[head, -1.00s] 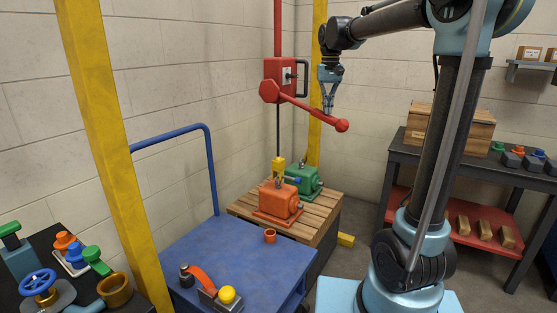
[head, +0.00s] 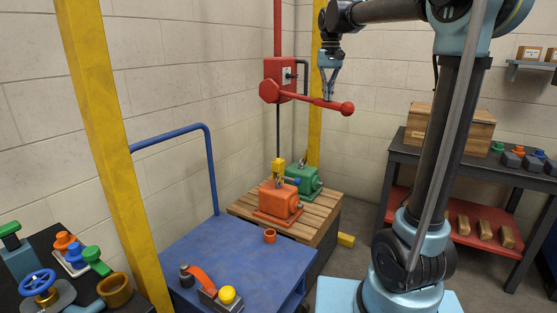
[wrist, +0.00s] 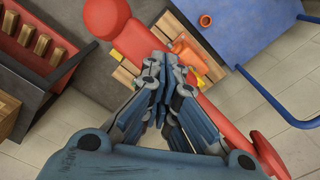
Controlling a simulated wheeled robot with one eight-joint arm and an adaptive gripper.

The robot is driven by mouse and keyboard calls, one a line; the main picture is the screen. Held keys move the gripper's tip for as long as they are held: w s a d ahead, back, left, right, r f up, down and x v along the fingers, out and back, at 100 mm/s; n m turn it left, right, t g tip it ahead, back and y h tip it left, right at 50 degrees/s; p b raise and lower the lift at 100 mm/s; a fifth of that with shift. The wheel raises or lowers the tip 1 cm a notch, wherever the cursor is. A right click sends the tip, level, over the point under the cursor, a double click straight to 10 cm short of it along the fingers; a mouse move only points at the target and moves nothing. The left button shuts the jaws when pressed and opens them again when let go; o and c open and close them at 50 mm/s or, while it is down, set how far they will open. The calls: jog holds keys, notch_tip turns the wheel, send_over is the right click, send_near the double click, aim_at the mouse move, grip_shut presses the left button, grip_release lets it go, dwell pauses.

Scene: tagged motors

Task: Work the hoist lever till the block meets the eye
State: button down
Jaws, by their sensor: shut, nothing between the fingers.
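The red hoist lever (head: 312,100) runs right from its pivot on the red hoist box (head: 280,72), tilted slightly down to a round knob. It also crosses the wrist view, with its knob (wrist: 105,17) at upper left. My gripper (head: 329,98) is shut and empty, fingers pointing down, with its tips at the lever near the knob. I cannot tell if they touch. The yellow block (head: 278,168) hangs on a dark line below the box, low over the orange motor (head: 278,200). The motor's eye (head: 277,182) shows just below the block; any gap is unclear.
A green motor (head: 305,179) stands behind the orange one on the wooden pallet (head: 255,220). A blue cart (head: 225,255) with loose parts is in front. A yellow post (head: 314,130) stands behind the lever. A dark bench (head: 400,150) is at right.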

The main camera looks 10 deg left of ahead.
notch_tip(320, 180, up, 11)
dwell(0.7)
jog(key=shift+f, duration=0.1)
dwell(0.5)
jog(key=shift+f, duration=1.05)
jog(key=shift+s+d+f, duration=0.1)
jog(key=shift+d+f, duration=0.05)
jog(key=shift+f, duration=0.75)
jog(key=shift+s+d+f, duration=0.1)
jog(key=shift+d+f, duration=0.1)
jog(key=shift+f, duration=0.75)
jog(key=shift+d+f, duration=0.15)
jog(key=shift+f, duration=0.85)
